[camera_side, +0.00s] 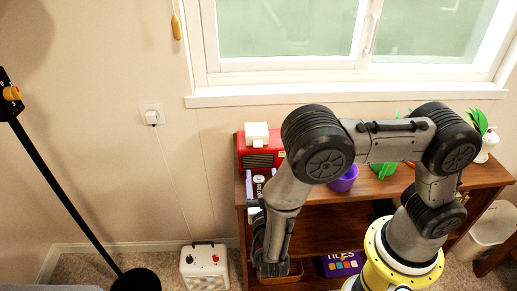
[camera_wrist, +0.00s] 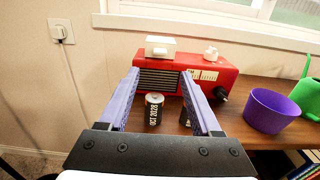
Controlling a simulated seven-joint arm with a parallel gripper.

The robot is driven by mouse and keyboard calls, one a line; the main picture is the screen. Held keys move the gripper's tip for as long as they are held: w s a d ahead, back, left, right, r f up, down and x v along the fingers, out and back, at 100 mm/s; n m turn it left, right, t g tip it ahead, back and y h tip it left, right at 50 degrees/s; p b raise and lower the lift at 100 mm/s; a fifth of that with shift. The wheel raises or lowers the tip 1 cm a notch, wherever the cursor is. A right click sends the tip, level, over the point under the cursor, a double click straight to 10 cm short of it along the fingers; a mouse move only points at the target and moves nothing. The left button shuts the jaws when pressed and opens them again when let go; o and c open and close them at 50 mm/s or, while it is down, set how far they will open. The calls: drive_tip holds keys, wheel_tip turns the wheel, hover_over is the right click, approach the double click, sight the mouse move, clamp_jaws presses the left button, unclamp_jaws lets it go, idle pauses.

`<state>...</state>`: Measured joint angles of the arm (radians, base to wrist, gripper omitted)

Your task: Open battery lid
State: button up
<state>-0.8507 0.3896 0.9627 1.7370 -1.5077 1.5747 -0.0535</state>
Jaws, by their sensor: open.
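A red radio (camera_wrist: 215,75) with a dark grille and a pale dial stands at the left end of the wooden hutch top; it also shows in the side view (camera_side: 262,158). A white block (camera_wrist: 160,46) rests on its top at the left. I cannot make out which part is the battery lid. My gripper (camera_wrist: 160,74) is open and empty, its purple fingers pointing at the radio's grille side; they also show in the side view (camera_side: 258,182). A battery (camera_wrist: 154,110) stands upright between the fingers. A second dark cylinder (camera_wrist: 184,117) is partly hidden by the right finger.
A purple bowl (camera_wrist: 270,111) stands right of the radio, with a green item (camera_wrist: 306,96) beyond it. A window sill (camera_side: 340,95) runs behind. A cord hangs from a wall outlet (camera_side: 151,114) at the left. My arm hides part of the hutch top in the side view.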

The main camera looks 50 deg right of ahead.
sight(258, 146)
drive_tip(key=x, duration=1.1)
drive_tip(key=shift+w+d, duration=0.1)
drive_tip(key=shift+d, duration=0.05)
drive_tip(key=shift+c, duration=0.3)
clamp_jaws()
idle(0.8)
